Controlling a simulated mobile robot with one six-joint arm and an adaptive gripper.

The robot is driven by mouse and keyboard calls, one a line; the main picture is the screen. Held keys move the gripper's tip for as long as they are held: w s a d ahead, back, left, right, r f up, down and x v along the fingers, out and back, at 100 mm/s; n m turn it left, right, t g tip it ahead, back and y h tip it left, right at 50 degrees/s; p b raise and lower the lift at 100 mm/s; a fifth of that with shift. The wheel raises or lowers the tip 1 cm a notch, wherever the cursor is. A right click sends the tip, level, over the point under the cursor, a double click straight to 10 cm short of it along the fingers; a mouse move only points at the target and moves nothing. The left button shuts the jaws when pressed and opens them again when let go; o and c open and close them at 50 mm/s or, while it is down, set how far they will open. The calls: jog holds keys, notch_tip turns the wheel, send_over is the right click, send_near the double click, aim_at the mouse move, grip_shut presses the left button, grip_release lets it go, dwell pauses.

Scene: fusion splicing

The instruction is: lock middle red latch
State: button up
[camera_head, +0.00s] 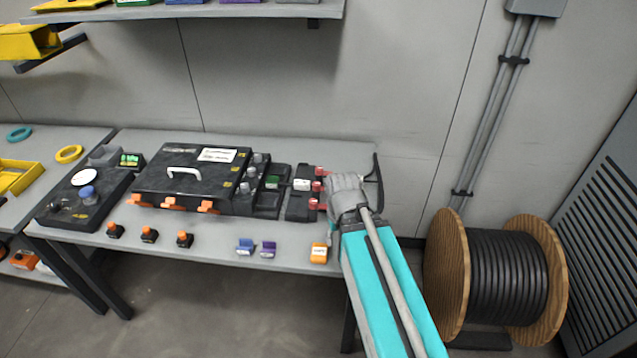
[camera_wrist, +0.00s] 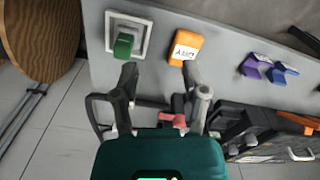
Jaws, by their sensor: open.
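Three red latches stand in a row on the right end of a narrow black device in the head view: the far one (camera_head: 320,171), the middle red latch (camera_head: 317,186) and the near one (camera_head: 313,203). My gripper (camera_head: 346,190) is just right of this row, close to the middle latch. In the wrist view my gripper (camera_wrist: 160,76) has its two fingers spread apart, with nothing held. A red latch (camera_wrist: 173,120) shows between the fingers, partly hidden by my gripper body; I cannot tell which latch it is. Contact is not visible.
An orange labelled box (camera_head: 319,253) lies near the table's front edge. Blue and purple clips (camera_head: 256,248) lie left of it. A large black case (camera_head: 190,180) with orange latches fills the table's middle. A cable spool (camera_head: 495,275) stands on the floor at right.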

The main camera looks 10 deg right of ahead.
jog(key=shift+o, duration=1.3)
jog(key=shift+w, duration=0.15)
notch_tip(320, 180, up, 7)
jog(key=m+p, duration=0.7)
jog(key=m, duration=0.9)
send_over(317, 184)
jog(key=shift+w+a+r, duration=0.1)
jog(key=shift+w+r, duration=0.1)
jog(key=shift+w, duration=0.15)
jog(key=shift+f, duration=0.15)
jog(key=f+b, duration=1.3)
jog(key=shift+s+f, duration=0.25)
